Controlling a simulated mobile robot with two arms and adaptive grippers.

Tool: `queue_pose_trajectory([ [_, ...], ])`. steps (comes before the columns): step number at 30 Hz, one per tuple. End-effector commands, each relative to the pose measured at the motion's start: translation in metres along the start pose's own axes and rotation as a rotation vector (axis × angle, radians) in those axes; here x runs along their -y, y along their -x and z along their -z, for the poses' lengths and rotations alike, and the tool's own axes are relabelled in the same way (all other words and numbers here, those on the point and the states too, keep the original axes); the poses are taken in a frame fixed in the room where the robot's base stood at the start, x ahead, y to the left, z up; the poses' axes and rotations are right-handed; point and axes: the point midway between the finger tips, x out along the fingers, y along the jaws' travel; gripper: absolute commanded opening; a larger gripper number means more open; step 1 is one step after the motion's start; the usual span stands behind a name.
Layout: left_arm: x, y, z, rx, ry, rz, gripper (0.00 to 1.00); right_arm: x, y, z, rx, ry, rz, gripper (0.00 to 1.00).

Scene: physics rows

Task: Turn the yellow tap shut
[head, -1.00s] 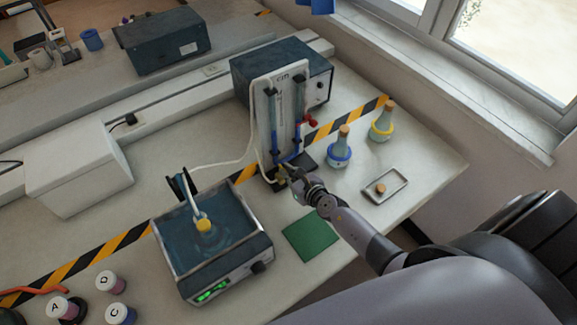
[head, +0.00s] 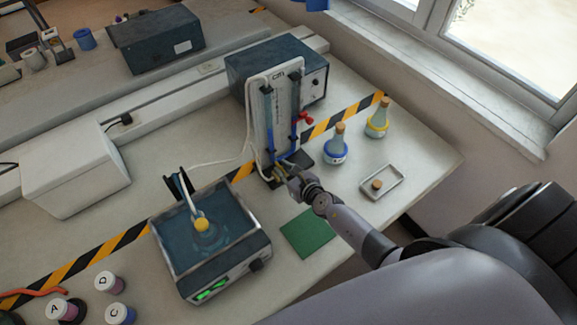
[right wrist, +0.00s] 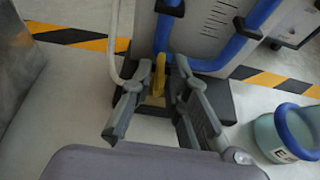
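The yellow tap (right wrist: 159,75) shows in the right wrist view at the foot of a grey panel with blue tubes. Its handle stands lengthwise in the picture. My right gripper (right wrist: 163,72) is open, with one grey finger on each side of the tap. I cannot tell whether either finger touches it. In the head view my right gripper (head: 284,173) is at the base of the panel stand (head: 262,128) and largely hides the tap. My left gripper is not in view.
A blue-collared flask (head: 336,150) stands right of the stand, with a yellow-collared flask (head: 378,122) beyond it. A small tray (head: 394,186) and a green mat (head: 308,233) lie near my right arm. A water bath (head: 244,262) stands at the left.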

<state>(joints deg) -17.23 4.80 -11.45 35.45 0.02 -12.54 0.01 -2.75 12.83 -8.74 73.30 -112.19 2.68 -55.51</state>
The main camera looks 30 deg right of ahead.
Motion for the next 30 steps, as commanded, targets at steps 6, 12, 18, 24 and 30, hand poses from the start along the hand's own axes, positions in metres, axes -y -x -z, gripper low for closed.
queue_pose_trajectory([
  [6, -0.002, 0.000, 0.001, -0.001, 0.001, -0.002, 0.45, -0.002, 0.024, 0.001, -0.001, -0.007, 0.000, 0.16],
  [12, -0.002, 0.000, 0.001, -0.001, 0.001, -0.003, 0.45, 0.000, 0.065, 0.002, -0.003, -0.002, 0.002, 0.16],
  [18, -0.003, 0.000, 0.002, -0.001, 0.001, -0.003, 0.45, -0.001, 0.101, 0.002, -0.004, 0.000, 0.000, 0.16],
  [24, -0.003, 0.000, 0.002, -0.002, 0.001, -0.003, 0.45, -0.001, 0.116, 0.001, -0.003, 0.000, -0.001, 0.16],
  [30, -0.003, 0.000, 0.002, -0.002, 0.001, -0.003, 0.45, -0.001, 0.118, 0.001, -0.003, 0.000, -0.001, 0.16],
])
